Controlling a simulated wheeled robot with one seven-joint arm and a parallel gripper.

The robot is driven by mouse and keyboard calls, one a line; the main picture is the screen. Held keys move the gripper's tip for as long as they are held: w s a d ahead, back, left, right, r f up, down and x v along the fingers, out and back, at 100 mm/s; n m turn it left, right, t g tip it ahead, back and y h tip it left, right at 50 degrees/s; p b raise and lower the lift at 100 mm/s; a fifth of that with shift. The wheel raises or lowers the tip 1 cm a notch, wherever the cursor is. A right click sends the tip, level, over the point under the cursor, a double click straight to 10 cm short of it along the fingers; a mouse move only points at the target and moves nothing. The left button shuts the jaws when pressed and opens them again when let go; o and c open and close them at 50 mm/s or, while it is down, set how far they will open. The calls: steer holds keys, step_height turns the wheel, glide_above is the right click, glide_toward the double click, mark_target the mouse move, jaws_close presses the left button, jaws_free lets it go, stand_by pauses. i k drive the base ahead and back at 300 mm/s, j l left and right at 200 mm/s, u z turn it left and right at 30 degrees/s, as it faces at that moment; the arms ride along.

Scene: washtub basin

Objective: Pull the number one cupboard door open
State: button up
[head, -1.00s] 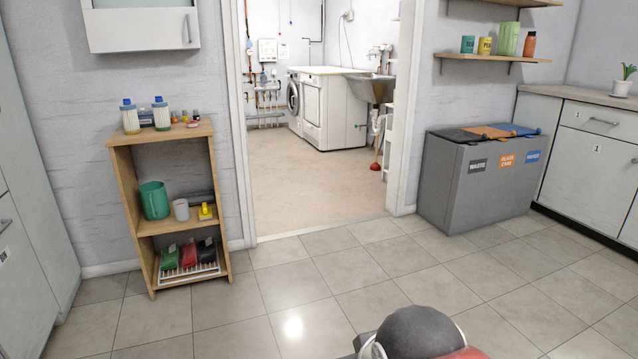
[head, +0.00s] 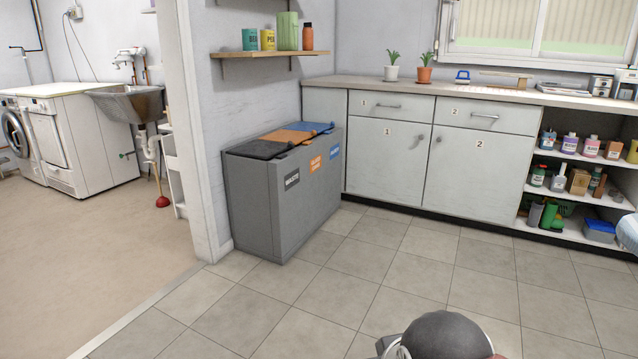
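The number one cupboard door (head: 385,160) is a pale grey panel in the base cabinet along the back wall. It is shut. It bears a small "1" label near its top, and a small dark knob (head: 419,142) sits at its upper right side. Above it is a drawer (head: 391,106), also labelled 1, with a bar handle. The number two door (head: 468,175) is beside it on the right, also shut. My gripper is not in view; only a dark rounded part of my own body shows at the bottom edge.
A grey recycling bin (head: 262,210) with several lids stands left of the cupboard, close to it. Open shelves (head: 568,187) with bottles and boxes are to the right. Tiled floor (head: 400,255) in front of the cupboard is clear. A doorway opens at left.

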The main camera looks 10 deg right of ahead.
mark_target(387, 161)
steer(key=i+l+z, duration=0.25)
steer(key=i+z, duration=0.55)
steer(key=i, duration=0.2)
steer(key=i+z, duration=0.45)
steer(key=i+l+u, duration=0.15)
steer(key=i+u, duration=0.25)
steer(key=i, duration=0.25)
steer(key=i+l+u, duration=0.4)
steer(key=i, duration=0.25)
steer(key=i+l+u, duration=0.4)
steer(key=i+l, duration=0.15)
steer(key=i+l+u, duration=0.25)
steer(key=l, duration=0.4)
steer(key=i+l+u, duration=0.25)
steer(key=i+l, duration=0.15)
steer(key=l, duration=0.3)
